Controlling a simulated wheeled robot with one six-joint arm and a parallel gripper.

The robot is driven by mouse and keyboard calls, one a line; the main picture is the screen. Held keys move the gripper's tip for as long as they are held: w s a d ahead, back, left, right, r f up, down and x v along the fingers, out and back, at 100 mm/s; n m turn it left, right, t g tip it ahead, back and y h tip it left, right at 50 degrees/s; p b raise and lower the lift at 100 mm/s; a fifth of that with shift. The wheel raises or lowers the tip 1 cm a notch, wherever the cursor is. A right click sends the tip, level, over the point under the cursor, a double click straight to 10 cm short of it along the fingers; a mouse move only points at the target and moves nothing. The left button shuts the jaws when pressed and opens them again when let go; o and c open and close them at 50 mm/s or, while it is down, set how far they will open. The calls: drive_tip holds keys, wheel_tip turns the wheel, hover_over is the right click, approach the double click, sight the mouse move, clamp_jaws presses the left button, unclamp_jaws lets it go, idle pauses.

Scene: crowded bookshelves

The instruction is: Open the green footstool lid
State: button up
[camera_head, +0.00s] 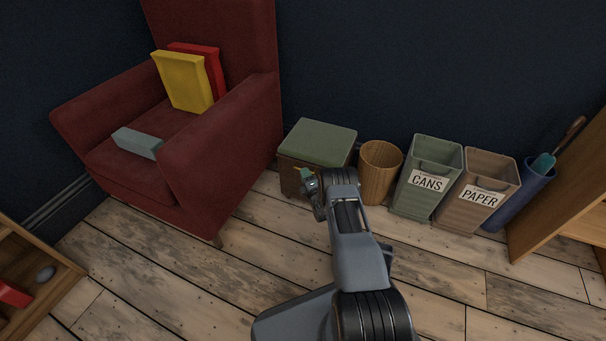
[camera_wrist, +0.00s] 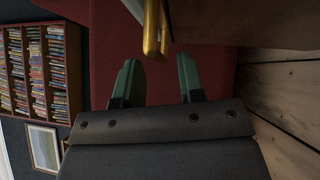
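The green footstool lid (camera_head: 318,140) lies flat and closed on the brown footstool body (camera_head: 287,176), between the red armchair and a woven basket. My gripper (camera_head: 307,181) is at the footstool's front, below the lid's front edge. In the wrist view my gripper (camera_wrist: 157,66) has its two green fingers apart with nothing between them. A brass handle (camera_wrist: 153,30) shows just beyond the fingertips, roughly in line with the gap. The footstool's dark wooden side (camera_wrist: 245,20) fills the top right there. My arm hides part of the footstool's right front in the head view.
The red armchair (camera_head: 190,140) stands close on the left, holding yellow and red cushions and a grey block. The woven basket (camera_head: 380,172), CANS bin (camera_head: 427,178) and PAPER bin (camera_head: 478,192) stand on the right. Floor in front is mostly clear.

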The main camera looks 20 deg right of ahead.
drive_tip(key=shift+w+r+b, duration=0.2)
drive_tip(key=shift+w+b, duration=0.3)
drive_tip(key=shift+w, duration=1.1)
clamp_jaws()
